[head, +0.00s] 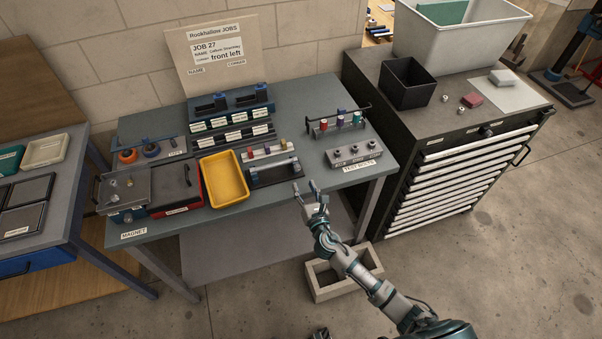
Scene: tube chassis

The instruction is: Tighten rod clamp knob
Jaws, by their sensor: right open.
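My right gripper (307,187) is open and empty, just off the front edge of the grey-blue workbench (230,215). Its fingers point toward the bench, close to a dark fixture (276,176) with a pale bar and small coloured parts. Behind it to the right, a rack (338,121) with a dark rod across it holds several coloured tubes. A grey block labelled test sockets (354,154) has several sockets on top. I cannot make out which small part is the rod clamp knob.
A yellow tray (223,179) stands left of the dark fixture. A grey box (124,190) and a red tray (187,184) are further left. A drawer cabinet (460,160) carrying a black bin (407,86) stands right of the bench. A hollow concrete block (318,283) lies below my right arm.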

